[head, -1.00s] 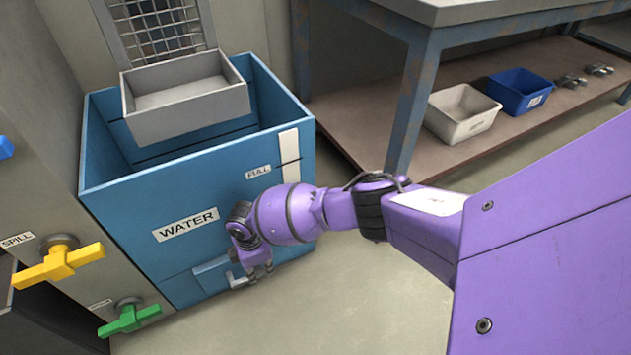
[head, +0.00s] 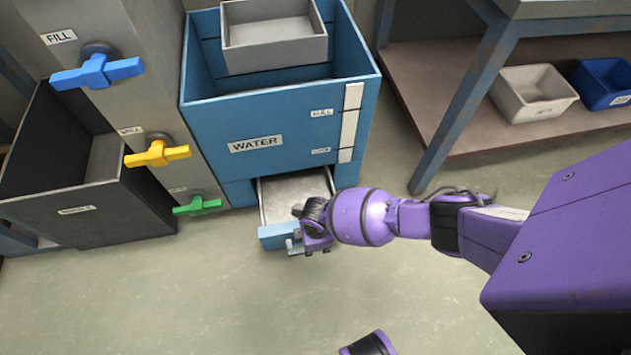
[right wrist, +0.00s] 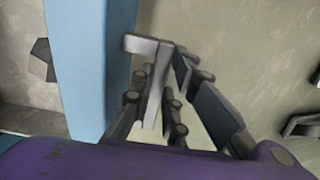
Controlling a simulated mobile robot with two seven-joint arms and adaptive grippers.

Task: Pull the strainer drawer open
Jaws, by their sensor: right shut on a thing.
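The strainer drawer (head: 280,236) sticks out from the bottom of the blue water tank (head: 240,160), and its pale interior shows. Its grey handle (right wrist: 153,80) is on the blue drawer front, which also shows in the right wrist view (right wrist: 92,60). My right gripper (head: 308,247) is at the drawer front in the head view. In the right wrist view its fingers (right wrist: 163,105) lie on both sides of the handle, shut on it. The gripper hides part of the drawer's right side in the head view. In the head view my left gripper is not identifiable.
Blue (head: 97,72), yellow (head: 157,153) and green (head: 197,205) valve handles stand left of the tank. A dark open bin (head: 120,215) is at far left. A blue table leg (head: 462,110) stands at right. The floor in front of the drawer is clear.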

